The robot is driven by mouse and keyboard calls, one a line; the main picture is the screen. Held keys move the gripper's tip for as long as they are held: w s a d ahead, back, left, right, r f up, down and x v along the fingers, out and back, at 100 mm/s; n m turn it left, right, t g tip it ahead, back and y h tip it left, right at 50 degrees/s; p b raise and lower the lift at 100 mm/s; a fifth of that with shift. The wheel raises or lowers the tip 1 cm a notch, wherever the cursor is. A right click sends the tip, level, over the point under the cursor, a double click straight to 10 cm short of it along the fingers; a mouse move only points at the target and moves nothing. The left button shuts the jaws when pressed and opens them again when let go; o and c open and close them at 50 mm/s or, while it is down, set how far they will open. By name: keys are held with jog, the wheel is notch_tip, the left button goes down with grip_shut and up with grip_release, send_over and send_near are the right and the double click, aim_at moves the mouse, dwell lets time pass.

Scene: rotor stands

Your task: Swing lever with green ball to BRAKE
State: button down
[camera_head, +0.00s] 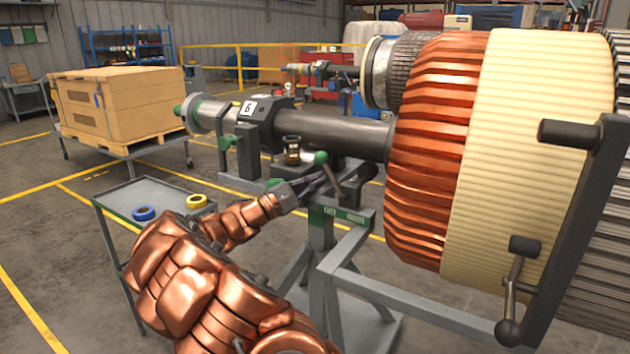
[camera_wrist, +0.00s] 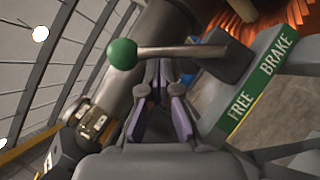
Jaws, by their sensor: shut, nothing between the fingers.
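The lever's green ball (camera_head: 321,157) sits at the top of a short metal rod on the grey rotor stand (camera_head: 320,232). In the head view the rod leans up and to the left, toward the FREE side of the label. In the wrist view the green ball (camera_wrist: 122,54) is at upper left, and its rod (camera_wrist: 180,51) runs right to a dark pivot block. The green FREE/BRAKE label (camera_wrist: 258,84) lies to the right. My gripper (camera_head: 326,178) is shut and empty, close beside the rod; its fingertips (camera_wrist: 158,72) show just below the rod. Contact is unclear.
A shaft (camera_head: 335,134) and large copper rotor (camera_head: 430,150) lie above and right. A dark crank handle (camera_head: 514,290) is at right. A cart (camera_head: 165,200) with tape rolls stands at left.

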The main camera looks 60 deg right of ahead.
aim_at(329, 171)
jog(key=shift+s+r+m+y, duration=0.3)
jog(key=shift+r+m+y, duration=0.15)
jog(key=shift+m, duration=0.35)
jog(key=s+r+m+y+b, duration=0.1)
jog(key=m, duration=0.1)
jog(key=s+r+m+y+b, duration=0.1)
jog(key=s+m+y, duration=0.1)
jog(key=m, duration=0.1)
jog(key=shift+s+d+r, duration=0.1)
jog(key=shift+s, duration=0.05)
jog(key=shift+s+d+r+m+t+y+b, duration=0.1)
jog(key=shift+s+m+t+y+b, duration=0.7)
jog(key=shift+s+m+b, duration=0.45)
jog(key=shift+s+r+m+t+y+b, duration=0.1)
jog(key=shift+s+m+t+y+b, duration=0.55)
jog(key=shift+s+m+t+b, duration=0.6)
jog(key=shift+s+m+g, duration=0.1)
jog(key=shift+m+g, duration=0.2)
jog(key=shift+g, duration=0.05)
